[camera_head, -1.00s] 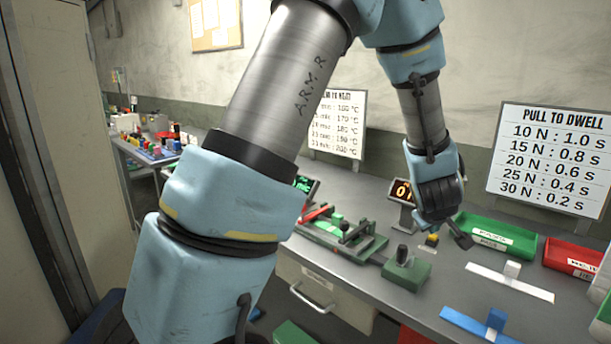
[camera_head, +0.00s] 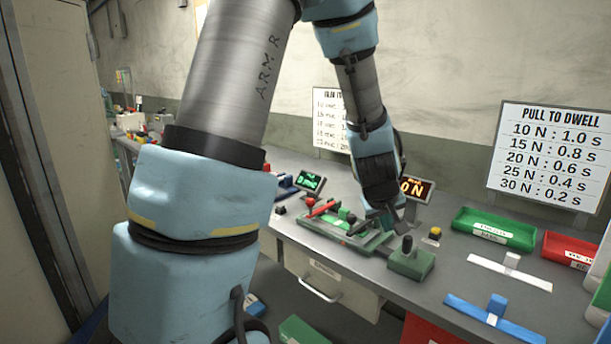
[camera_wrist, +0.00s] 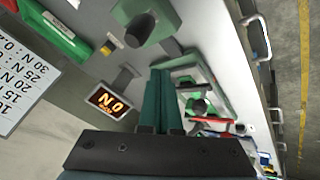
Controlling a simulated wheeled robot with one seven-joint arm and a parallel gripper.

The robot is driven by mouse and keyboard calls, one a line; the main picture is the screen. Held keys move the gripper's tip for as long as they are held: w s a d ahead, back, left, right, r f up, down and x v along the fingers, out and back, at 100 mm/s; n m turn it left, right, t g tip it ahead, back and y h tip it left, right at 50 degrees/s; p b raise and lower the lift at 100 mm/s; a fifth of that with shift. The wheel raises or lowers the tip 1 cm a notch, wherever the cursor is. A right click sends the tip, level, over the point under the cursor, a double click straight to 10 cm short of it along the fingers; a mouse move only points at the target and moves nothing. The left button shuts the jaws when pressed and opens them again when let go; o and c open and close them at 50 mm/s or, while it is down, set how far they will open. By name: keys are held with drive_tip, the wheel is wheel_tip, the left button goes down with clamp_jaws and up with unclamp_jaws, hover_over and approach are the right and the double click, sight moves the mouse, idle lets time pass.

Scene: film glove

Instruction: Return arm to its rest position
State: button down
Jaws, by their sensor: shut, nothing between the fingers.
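My arm crosses the head view from the top. My gripper (camera_head: 397,222) hangs over the bench near the green fixture (camera_head: 345,229) with its red and black levers. In the wrist view the two green fingers of my gripper (camera_wrist: 160,74) lie together, shut and empty. They point over the bench, apart from the green block with a black knob (camera_head: 408,258). That block also shows at the top of the wrist view (camera_wrist: 150,35). My upper arm hides the left part of the bench.
A display reading 0 N (camera_head: 417,190) stands behind my gripper. A yellow button (camera_head: 435,233), a green bin (camera_head: 494,232) and a red bin (camera_head: 568,250) lie to its right. White (camera_head: 510,272) and blue (camera_head: 494,322) T-shaped pieces lie along the bench. The wall sign (camera_head: 548,158) is behind.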

drive_tip(key=s+a+m+g+y, duration=0.1)
drive_tip(key=s+a, duration=0.4)
drive_tip(key=a, duration=0.7)
drive_tip(key=s+a+m+g+y, duration=0.1)
drive_tip(key=s+a, duration=0.4)
drive_tip(key=a, duration=0.8)
drive_tip(key=g+y, duration=0.1)
drive_tip(key=g, duration=0.1)
drive_tip(key=shift+s+a+g+y, duration=0.2)
drive_tip(key=shift+s+g+y, duration=0.1)
drive_tip(key=shift+s, duration=0.1)
